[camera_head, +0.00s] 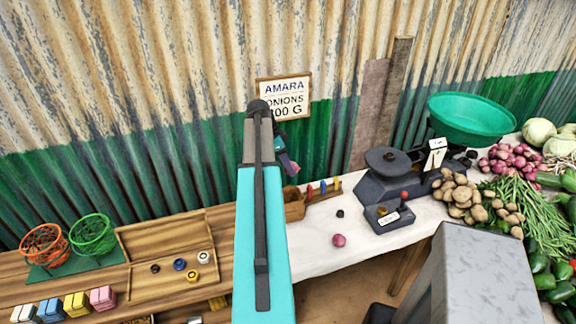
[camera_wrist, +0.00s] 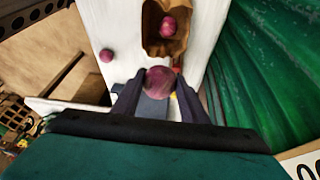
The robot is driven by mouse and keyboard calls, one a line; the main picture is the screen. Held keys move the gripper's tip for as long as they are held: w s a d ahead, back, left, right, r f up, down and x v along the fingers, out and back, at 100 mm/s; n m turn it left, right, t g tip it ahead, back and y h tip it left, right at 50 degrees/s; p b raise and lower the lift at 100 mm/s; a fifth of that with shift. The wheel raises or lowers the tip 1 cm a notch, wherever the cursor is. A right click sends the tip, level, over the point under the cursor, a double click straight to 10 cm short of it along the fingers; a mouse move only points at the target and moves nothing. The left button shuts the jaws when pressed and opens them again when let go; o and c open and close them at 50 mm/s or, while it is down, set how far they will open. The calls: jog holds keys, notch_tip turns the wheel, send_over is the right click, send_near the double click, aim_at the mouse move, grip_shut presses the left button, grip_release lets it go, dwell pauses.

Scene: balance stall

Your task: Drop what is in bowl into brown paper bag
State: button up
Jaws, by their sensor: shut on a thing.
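My gripper (camera_wrist: 161,84) is shut on a purple onion (camera_wrist: 159,78) in the wrist view. In the head view my gripper (camera_head: 286,155) is mostly hidden behind my arm, held up in front of the wall. The brown paper bag (camera_wrist: 153,42) is open at the top, with one onion (camera_wrist: 168,26) inside. The bag also shows in the head view (camera_head: 293,205), beside my arm. The held onion appears beyond the bag's opening, not inside it. Another onion (camera_wrist: 106,55) lies loose on the white table, also seen in the head view (camera_head: 339,240). The green bowl (camera_head: 470,118) on the scale looks empty.
The dark scale (camera_head: 385,188) stands right of the bag on the white table (camera_head: 315,258). A rack with colored pegs (camera_head: 323,190) is beside the bag. Vegetables crowd the right. Wire baskets (camera_head: 93,236) and a wooden tray (camera_head: 170,243) stand left.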

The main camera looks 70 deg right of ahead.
jog(key=shift+f+b, duration=1.3)
jog(key=shift+f, duration=1.7)
jog(key=o, duration=1.2)
jog(key=shift+r, duration=0.1)
jog(key=shift+b+v, duration=1.75)
jog(key=shift+v, duration=5.1)
jog(key=shift+s+r, duration=0.1)
